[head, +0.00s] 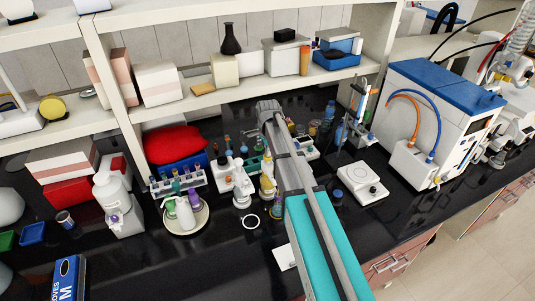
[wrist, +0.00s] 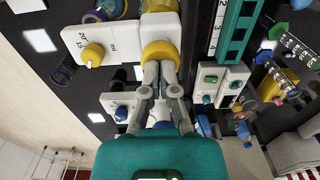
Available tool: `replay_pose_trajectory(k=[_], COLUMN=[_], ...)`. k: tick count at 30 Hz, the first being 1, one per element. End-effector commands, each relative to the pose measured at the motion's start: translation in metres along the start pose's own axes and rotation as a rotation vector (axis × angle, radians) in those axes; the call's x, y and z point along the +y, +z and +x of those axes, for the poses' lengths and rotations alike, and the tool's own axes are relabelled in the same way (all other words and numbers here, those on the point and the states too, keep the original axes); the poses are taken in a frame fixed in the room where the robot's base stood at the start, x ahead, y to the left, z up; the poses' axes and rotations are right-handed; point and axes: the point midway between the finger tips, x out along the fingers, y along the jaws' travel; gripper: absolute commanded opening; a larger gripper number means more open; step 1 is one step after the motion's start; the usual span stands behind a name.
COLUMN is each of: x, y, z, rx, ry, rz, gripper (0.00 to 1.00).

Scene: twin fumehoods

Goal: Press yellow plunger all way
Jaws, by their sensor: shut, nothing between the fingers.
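In the wrist view a white dispenser (wrist: 114,40) with "20 15 ml" marks has a yellow knob (wrist: 92,55) on its side. A round yellow plunger top (wrist: 161,48) sits at its right end. My gripper (wrist: 160,72) is shut and empty, its fingertips together at the near edge of the yellow top. They overlap it in this view; I cannot tell whether they touch or press it. The fingers hide part of the plunger. In the head view a white bottle with yellow parts (head: 267,186) stands beside my arm, which hides my gripper there.
Other white dispensers with green and blue parts (wrist: 208,82) stand close by. A shelf (head: 240,90) overhangs the back.

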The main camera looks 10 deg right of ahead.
Motion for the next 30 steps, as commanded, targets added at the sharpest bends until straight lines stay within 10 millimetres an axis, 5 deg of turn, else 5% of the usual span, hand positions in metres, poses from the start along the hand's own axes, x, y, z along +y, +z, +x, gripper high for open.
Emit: replay_pose_trajectory(k=[17,30], x=[0.001,0.000], y=[0.000,0.000], z=[0.001,-0.024], rx=[-0.001,-0.001], ry=[0.001,0.001], rz=[0.000,0.000], gripper=[0.00,0.00])
